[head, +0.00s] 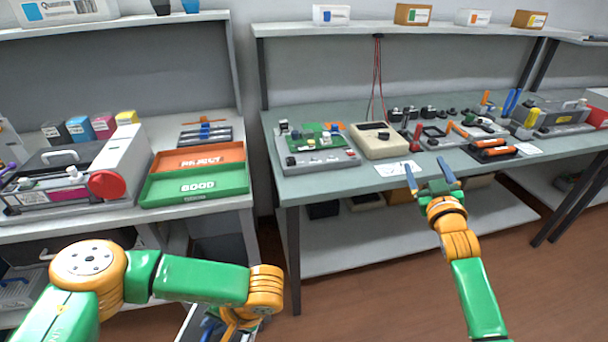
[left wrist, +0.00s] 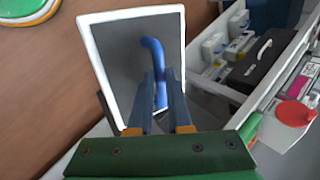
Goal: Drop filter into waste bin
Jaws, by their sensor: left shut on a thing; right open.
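My left gripper (left wrist: 159,105) is low in front of the left bench. Its blue fingers are shut on a bent blue piece (left wrist: 153,55), which lies against a grey panel with a white frame (left wrist: 92,45), seemingly the filter. In the head view, the panel's white edge (head: 187,319) shows at the bottom, partly hidden by my left arm. A dark box-like shape (head: 222,247) stands under the left bench; I cannot tell if it is the waste bin. My right gripper (head: 431,176) is open and empty at the right bench's front edge.
The left bench holds a green tray (head: 195,186), an orange tray (head: 197,158) and a grey machine with a red knob (head: 106,184). The right bench (head: 330,187) carries devices and tools. Brown floor (head: 400,285) is clear between and in front.

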